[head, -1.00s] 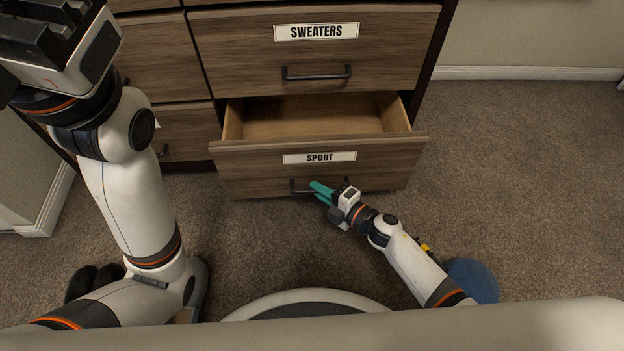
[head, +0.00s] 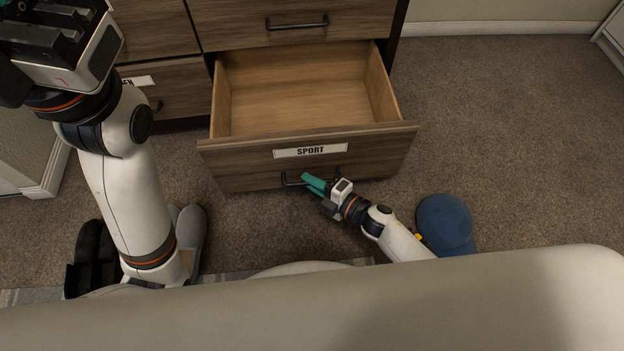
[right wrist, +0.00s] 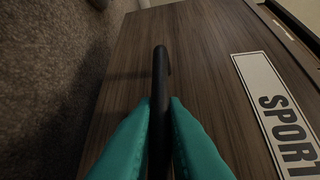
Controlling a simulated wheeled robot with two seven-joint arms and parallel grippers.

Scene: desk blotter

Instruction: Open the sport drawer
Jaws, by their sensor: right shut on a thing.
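The sport drawer (head: 240,161) is pulled well out of the wooden dresser, and its empty inside shows. Its white SPORT label (head: 310,150) sits above a dark bar handle (head: 291,181). My right gripper (head: 312,184) is at this handle with its teal fingers. In the right wrist view the two fingers (right wrist: 158,135) are shut on the dark handle (right wrist: 160,75), one on each side, with the SPORT label (right wrist: 275,115) at the right. My left gripper (head: 25,55) is raised at the upper left; its fingers are mostly out of view.
A closed drawer (head: 290,12) with a dark handle is above the open one. A blue rounded object (head: 444,224) lies on the carpet right of my right arm. Dark shoes (head: 95,255) and grey ones (head: 188,228) are at lower left. Carpet (head: 500,130) at the right is clear.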

